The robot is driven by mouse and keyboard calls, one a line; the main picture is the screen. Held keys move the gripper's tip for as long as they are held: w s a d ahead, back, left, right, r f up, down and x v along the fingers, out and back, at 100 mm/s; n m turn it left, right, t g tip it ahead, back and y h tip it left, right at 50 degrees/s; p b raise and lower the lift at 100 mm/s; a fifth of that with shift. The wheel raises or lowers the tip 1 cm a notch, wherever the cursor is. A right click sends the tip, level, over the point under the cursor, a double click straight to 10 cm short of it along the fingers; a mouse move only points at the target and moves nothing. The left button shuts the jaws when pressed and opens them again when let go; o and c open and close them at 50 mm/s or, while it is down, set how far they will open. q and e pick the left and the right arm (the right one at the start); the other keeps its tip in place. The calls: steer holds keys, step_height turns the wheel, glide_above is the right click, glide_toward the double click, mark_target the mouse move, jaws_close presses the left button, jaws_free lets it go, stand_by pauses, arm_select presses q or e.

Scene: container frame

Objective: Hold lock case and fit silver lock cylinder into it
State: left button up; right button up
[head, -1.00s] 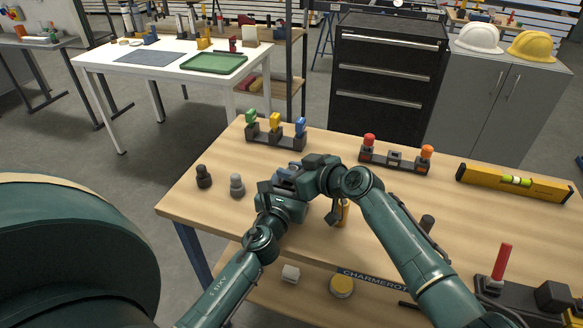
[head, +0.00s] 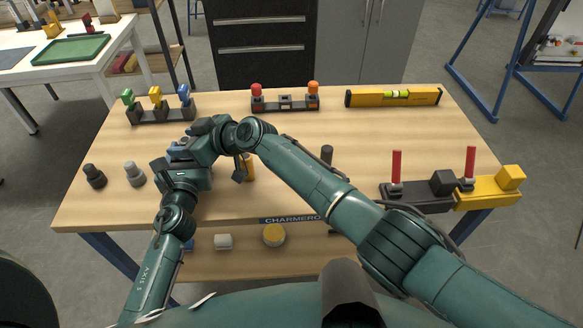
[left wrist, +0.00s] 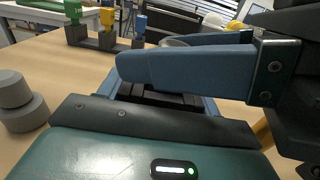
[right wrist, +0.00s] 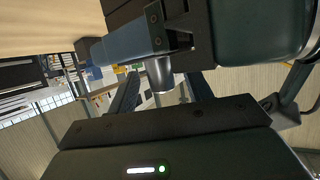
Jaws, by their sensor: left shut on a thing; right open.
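My left gripper (head: 186,157) is shut on a dark block, which looks like the lock case (left wrist: 165,97), held above the left part of the table. Most of the case is hidden by the arms and fingers. My right gripper (head: 190,142) is open, right against the left one, and its blue fingers cross the left wrist view. A silver cylinder (right wrist: 161,73), which looks like the lock cylinder, sticks out beside the left gripper's finger, between the open right fingers in the right wrist view. How deep it sits in the case is hidden.
A dark knob (head: 95,177) and a grey knob (head: 135,175) stand left of the grippers. A rack of coloured pieces (head: 160,114) and another rack (head: 285,103) stand behind. An orange cylinder (head: 249,170) stands close to the right arm. A fixture with red handles (head: 420,195) is at right.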

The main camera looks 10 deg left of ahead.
steer(key=r, duration=1)
steer(key=shift+s+a, duration=0.2)
steer(key=shift+d+f, duration=0.15)
steer(key=shift+d, duration=0.05)
steer(key=w+d+f+m+t+h, duration=0.2)
steer(key=d+m+t, duration=0.1)
steer(key=d, duration=0.7)
steer(key=w+d+f+m+t+h, duration=0.2)
steer(key=w+d+m+t, duration=0.15)
steer(key=d, duration=0.75)
steer(key=shift+m+t, duration=0.25)
steer(key=f, duration=0.6)
steer(key=s+f, duration=0.1)
steer(key=f, duration=0.3)
steer(key=shift+m, duration=0.5)
steer(key=v, duration=0.4)
steer(key=f+v, duration=0.1)
steer(key=v, duration=0.3)
steer(key=f+v, duration=0.1)
steer(key=v, duration=0.3)
steer(key=shift+s+d+f, duration=0.1)
steer(key=shift+s+d, duration=0.55)
steer(key=shift+s+d+f+t, duration=0.25)
steer(key=shift+d+f+t, duration=0.05)
steer(key=shift+d+f, duration=0.25)
